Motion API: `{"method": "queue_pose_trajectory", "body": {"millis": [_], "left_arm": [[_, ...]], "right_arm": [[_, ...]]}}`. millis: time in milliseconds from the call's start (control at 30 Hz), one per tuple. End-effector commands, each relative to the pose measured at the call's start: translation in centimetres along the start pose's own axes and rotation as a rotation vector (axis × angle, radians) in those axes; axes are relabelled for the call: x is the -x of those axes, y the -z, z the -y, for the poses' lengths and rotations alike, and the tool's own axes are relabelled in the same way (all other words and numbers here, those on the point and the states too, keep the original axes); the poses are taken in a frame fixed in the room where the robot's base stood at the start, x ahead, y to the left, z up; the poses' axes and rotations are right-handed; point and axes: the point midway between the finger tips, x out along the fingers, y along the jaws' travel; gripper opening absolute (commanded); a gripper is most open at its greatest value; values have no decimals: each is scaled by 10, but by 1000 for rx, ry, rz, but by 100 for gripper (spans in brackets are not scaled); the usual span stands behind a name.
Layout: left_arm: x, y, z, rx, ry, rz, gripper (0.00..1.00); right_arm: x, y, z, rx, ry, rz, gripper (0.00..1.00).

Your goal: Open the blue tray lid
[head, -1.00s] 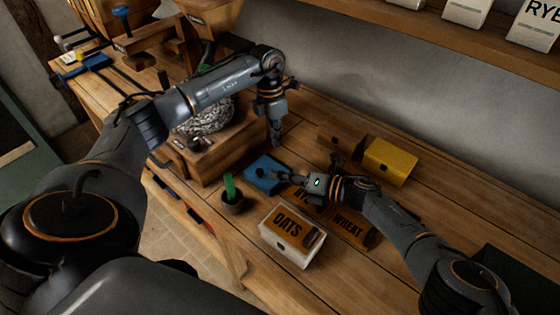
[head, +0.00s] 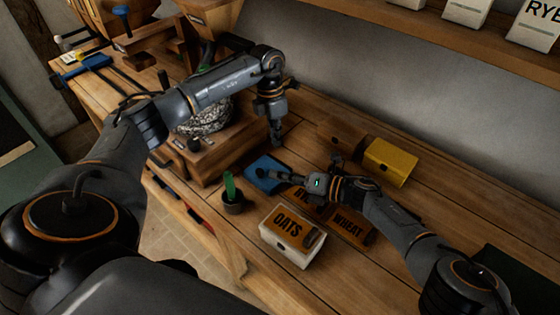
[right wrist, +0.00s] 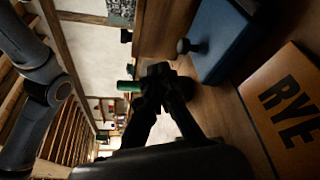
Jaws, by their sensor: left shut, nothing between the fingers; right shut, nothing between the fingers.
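The blue tray (head: 252,182) sits on the bench at the middle, its lid looking shut. In the right wrist view the blue lid (right wrist: 228,45) carries a dark round knob (right wrist: 186,47). My right gripper (head: 264,174) is shut and empty, its fingers reaching over the tray from the right and covering the knob in the head view. In the right wrist view its fingertips (right wrist: 160,74) show beside the knob, apart from it in the picture. My left gripper (head: 276,141) is shut and empty, pointing down just behind the tray.
A white OATS box (head: 290,240), a WHEAT box (head: 350,228) and a partly hidden RYE box (right wrist: 290,105) lie near my right arm. A yellow box (head: 390,162) is behind it. A small pot (head: 233,203) with a green item stands left of OATS.

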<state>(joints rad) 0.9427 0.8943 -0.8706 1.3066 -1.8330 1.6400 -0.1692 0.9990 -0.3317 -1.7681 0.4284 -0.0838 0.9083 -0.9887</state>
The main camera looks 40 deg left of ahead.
Motion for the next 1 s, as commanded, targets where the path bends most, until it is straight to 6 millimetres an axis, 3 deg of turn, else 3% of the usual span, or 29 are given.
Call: {"method": "queue_pose_trajectory", "body": {"millis": [100, 333, 700, 867, 1000], "left_arm": [[0, 0, 0, 0, 0, 0, 0], [0, 0, 0, 0, 0, 0, 44], [6, 0, 0, 0, -1, 1, 44], [30, -1, -1, 0, -3, 4, 44], [62, -1, -1, 1, -3, 4, 44]], "right_arm": [[0, 0, 0, 0, 0, 0, 0], [0, 0, 0, 0, 0, 0, 0], [0, 0, 0, 0, 0, 0, 0], [0, 0, 0, 0, 0, 0, 0], [0, 0, 0, 0, 0, 0, 0]]}}
